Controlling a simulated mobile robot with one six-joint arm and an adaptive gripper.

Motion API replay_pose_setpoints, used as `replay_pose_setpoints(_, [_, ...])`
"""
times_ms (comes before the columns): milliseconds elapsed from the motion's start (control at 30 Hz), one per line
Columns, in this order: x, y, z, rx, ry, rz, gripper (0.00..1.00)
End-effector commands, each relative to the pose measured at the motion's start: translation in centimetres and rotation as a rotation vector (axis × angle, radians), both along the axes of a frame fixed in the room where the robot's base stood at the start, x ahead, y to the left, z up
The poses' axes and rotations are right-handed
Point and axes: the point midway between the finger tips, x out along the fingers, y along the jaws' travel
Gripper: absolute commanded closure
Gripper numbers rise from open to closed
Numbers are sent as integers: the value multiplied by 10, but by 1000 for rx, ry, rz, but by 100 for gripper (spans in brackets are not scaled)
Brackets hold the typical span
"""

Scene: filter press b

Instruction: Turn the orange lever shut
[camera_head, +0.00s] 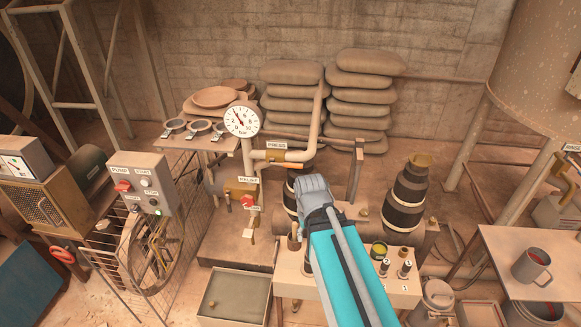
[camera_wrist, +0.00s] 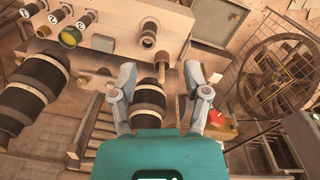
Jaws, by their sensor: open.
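An orange fitting (camera_head: 276,156) sits on the pale pipe beside the PRESS label in the head view. Another orange piece (camera_head: 559,164) shows at the far right edge, under a small label. Which of them is the lever, and how it is turned, I cannot tell. A red knob (camera_head: 247,200) sits on the brass RELIEF valve (camera_head: 237,188). In the wrist view my gripper (camera_wrist: 159,74) is open and empty, its fingers apart above a black-and-cream banded cylinder (camera_wrist: 149,96). A red part (camera_wrist: 221,116) lies right of the fingers.
A pressure gauge (camera_head: 243,119) stands on the upright pipe. A pale box with numbered taps (camera_head: 292,272) stands at the front. A second banded cylinder (camera_head: 405,196) stands to the right. A table (camera_head: 503,257) bears a mug (camera_head: 531,267). A PUMP control box (camera_head: 143,183) is at left.

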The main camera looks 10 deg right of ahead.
Motion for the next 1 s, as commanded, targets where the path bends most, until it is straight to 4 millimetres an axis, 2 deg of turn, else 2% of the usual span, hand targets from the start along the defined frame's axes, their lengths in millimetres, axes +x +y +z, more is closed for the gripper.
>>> replay_pose_setpoints(100, [13,-10,-7,-61,-2,20,39])
replay_pose_setpoints(267, [38,-13,-16,-206,-11,80,39])
replay_pose_setpoints(533, [99,-5,-18,-557,-47,220,39])
replay_pose_setpoints(767, [153,22,-3,-869,-101,335,39])
replay_pose_setpoints(1000, [200,71,24,-1176,-172,430,39])
